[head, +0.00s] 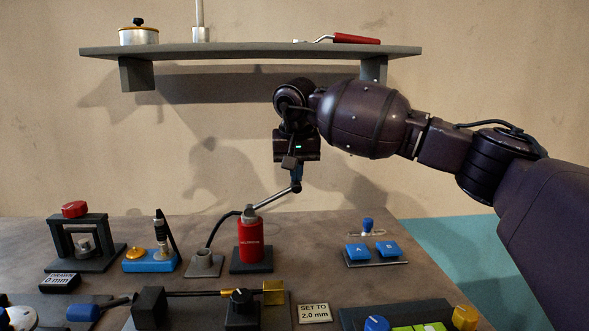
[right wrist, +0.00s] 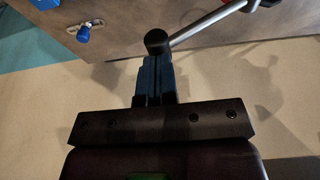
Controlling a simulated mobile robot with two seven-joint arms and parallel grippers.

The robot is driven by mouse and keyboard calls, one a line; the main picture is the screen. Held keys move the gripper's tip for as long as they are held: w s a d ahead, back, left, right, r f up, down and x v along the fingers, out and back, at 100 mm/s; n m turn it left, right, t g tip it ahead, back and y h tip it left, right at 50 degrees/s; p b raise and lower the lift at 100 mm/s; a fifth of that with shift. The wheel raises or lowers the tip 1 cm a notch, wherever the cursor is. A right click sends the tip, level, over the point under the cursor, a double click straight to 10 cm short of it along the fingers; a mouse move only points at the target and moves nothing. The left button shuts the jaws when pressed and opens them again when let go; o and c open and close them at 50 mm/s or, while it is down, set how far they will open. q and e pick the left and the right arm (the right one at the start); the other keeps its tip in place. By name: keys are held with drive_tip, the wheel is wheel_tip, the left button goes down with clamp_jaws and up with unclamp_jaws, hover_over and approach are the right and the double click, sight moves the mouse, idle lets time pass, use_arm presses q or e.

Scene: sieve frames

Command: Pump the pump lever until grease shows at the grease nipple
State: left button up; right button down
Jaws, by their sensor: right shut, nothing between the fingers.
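The red pump (head: 250,242) stands on a dark base at the middle of the bench. Its grey pump lever (head: 272,200) slants up to the right and ends in a dark knob. In the right wrist view the lever (right wrist: 205,24) comes in from the upper right to its black knob (right wrist: 157,42). My right gripper (head: 297,182) is shut and empty, pointing down with its blue fingertips at the knob; I cannot tell whether they touch. A black hose runs from the pump to a small grey block (head: 204,264), perhaps the grease nipple's mount. No grease can be made out there. My left gripper is out of view.
A shelf (head: 250,51) with a pot (head: 138,36) and a red-handled tool (head: 355,39) is above. A red-topped press (head: 75,210) and a blue device (head: 150,262) stand left. A lever rig and labels lie in front.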

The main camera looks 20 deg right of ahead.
drive_tip(key=shift+s+d+f, duration=0.1)
drive_tip(key=shift+d+f, duration=0.1)
wheel_tip(320, 180, down, 7)
drive_tip(key=d+m+t+y, duration=0.1)
drive_tip(key=d+y, duration=0.2)
drive_tip(key=y, duration=0.3)
drive_tip(key=shift+s+t+b, duration=0.3)
drive_tip(key=shift+s, duration=0.1)
drive_tip(key=shift+r, duration=0.1)
drive_tip(key=p+v, duration=0.1)
drive_tip(key=v, duration=1)
drive_tip(key=shift+p, duration=0.3)
